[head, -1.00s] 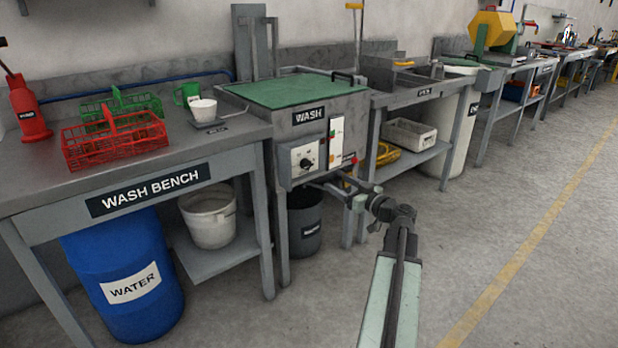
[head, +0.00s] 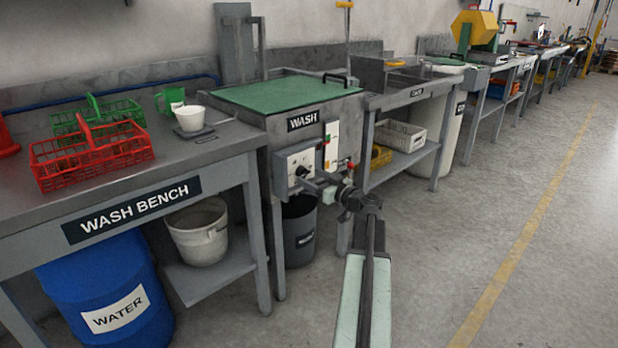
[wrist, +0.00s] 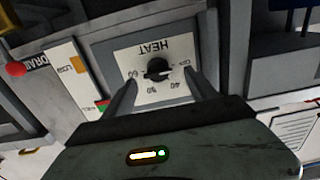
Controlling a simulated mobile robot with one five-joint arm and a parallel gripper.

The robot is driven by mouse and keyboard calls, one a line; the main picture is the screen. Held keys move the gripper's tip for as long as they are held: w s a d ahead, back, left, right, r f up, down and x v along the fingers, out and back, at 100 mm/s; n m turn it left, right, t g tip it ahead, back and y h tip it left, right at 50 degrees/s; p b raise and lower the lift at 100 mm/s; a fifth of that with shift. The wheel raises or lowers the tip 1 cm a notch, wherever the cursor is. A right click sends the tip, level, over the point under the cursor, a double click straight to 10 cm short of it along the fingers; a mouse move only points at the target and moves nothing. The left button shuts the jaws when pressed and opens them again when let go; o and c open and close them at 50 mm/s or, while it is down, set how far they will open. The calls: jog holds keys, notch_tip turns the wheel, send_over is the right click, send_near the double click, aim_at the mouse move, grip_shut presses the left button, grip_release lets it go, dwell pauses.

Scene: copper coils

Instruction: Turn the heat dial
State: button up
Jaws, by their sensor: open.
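The heat dial (wrist: 157,68) is a round black knob on a white plate (wrist: 150,90) marked HEAT with numbers, upside down in the wrist view. In the head view the dial (head: 301,171) is on the front of the grey WASH unit (head: 288,140). My gripper (wrist: 162,77) is open, with one finger on each side of the dial in the wrist view. I cannot tell whether the fingers touch it.
A red knob (wrist: 16,69) and a white panel strip (wrist: 72,72) are beside the dial plate. The wash bench (head: 215,172) stands at left with a red basket (head: 92,158). A dark bin (head: 299,235) is under the unit. The floor at right is clear.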

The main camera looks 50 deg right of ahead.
jog(key=shift+w+d, duration=0.2)
jog(key=shift+w, duration=0.75)
jog(key=c, duration=1.3)
jog(key=shift+a+f, duration=0.1)
jog(key=shift+a, duration=0.1)
jog(key=shift+c, duration=0.3)
jog(key=shift+d, duration=0.1)
